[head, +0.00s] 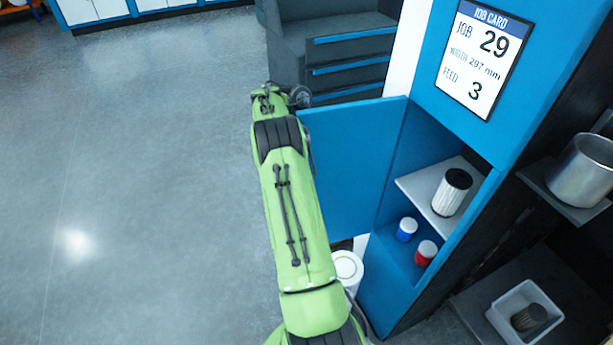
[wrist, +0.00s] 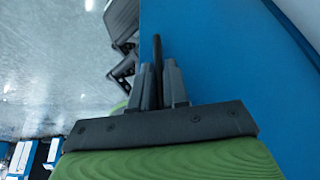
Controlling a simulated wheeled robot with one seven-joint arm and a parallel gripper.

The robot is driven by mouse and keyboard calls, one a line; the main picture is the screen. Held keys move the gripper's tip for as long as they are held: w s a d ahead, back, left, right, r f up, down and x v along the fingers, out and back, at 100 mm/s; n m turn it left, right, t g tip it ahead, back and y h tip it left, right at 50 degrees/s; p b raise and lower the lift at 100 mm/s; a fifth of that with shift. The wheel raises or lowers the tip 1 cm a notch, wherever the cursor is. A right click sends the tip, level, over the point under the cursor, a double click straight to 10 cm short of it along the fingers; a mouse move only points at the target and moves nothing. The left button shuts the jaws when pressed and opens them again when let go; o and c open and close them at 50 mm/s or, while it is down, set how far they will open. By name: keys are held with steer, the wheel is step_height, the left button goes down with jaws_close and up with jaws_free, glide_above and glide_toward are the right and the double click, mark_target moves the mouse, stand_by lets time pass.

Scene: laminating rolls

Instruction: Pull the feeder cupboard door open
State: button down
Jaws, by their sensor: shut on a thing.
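The blue cupboard door (head: 350,155) stands swung wide open on the left side of the blue cupboard (head: 400,285). My gripper (wrist: 160,82) is shut on the dark door handle (wrist: 157,48), a thin bar between its fingers. The door's blue face (wrist: 225,55) fills the middle and right of the wrist view. In the head view my green arm reaches to the door's outer left edge, and the grip itself is hidden there.
Inside the cupboard are a black-and-white cylinder (head: 452,192) on a shelf, and a blue jar (head: 406,229) and red jar (head: 426,252) below. A job card (head: 478,58) hangs above. Dark drawers (head: 350,65) stand behind the door. Floor at left is clear.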

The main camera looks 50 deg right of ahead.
steer(key=c, duration=1.2)
jaws_free()
steer(key=p+v, duration=1.3)
steer(key=v, duration=0.3)
steer(key=shift+s+f, duration=0.1)
